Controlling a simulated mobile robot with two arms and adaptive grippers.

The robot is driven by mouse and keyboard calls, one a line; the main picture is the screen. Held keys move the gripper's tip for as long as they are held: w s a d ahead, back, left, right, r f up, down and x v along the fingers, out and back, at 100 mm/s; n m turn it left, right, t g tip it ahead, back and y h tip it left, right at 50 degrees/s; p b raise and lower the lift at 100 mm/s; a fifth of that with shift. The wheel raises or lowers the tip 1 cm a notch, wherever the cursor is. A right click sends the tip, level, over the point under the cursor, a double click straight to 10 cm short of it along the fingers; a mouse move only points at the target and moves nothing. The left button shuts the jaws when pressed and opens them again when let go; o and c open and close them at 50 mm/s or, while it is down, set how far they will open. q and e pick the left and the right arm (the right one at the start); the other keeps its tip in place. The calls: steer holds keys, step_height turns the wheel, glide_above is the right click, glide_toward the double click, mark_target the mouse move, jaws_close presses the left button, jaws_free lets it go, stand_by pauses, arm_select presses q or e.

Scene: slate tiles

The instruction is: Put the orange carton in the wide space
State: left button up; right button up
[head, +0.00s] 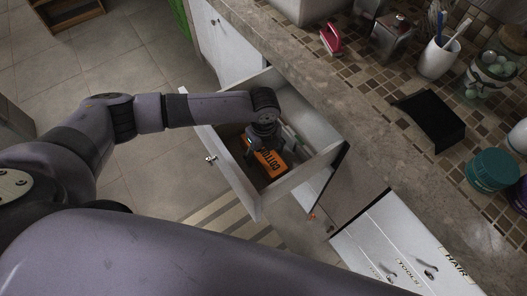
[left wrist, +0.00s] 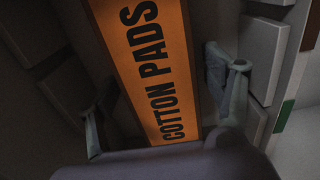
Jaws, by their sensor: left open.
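The orange carton (head: 272,163), lettered "COTTON PADS", lies inside an open white drawer (head: 236,186). In the left wrist view the carton (left wrist: 150,60) runs between the two fingers of my left gripper (left wrist: 160,105). The fingers stand apart on either side of it, with a visible gap at the left finger; I cannot tell if the right finger touches. In the head view my left gripper (head: 262,150) reaches down into the drawer over the carton and hides part of it. My right gripper is not in view.
A stone-and-mosaic counter (head: 300,62) runs beside the drawer, with a red item (head: 331,40), a white cup (head: 438,58), a black tray (head: 431,120) and a teal tub (head: 493,171). White drawer fronts labelled "TOOLS" and "HAIR" (head: 412,245) are at lower right.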

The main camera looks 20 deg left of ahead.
mark_target(264, 151)
arm_select(q)
step_height(264, 151, up, 12)
steer(key=shift+p, duration=0.3)
steer(key=shift+r, duration=0.2)
